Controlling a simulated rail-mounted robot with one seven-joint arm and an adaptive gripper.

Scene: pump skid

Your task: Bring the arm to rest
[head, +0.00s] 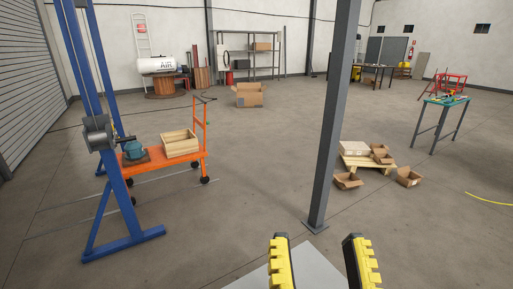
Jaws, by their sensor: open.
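Two upright yellow-and-black toothed fingers stand at the bottom edge, right of centre, and look like those of my gripper (320,242). They are spread apart, and nothing shows held between them. The rest of the gripper and my arm are cut off below the frame.
A grey post (333,115) stands just beyond the fingers. A blue frame (95,130) and an orange cart (150,158) with a wooden crate (180,143) are at left. A pallet (362,162) with open boxes and a teal table (446,101) are at right. The middle floor is clear.

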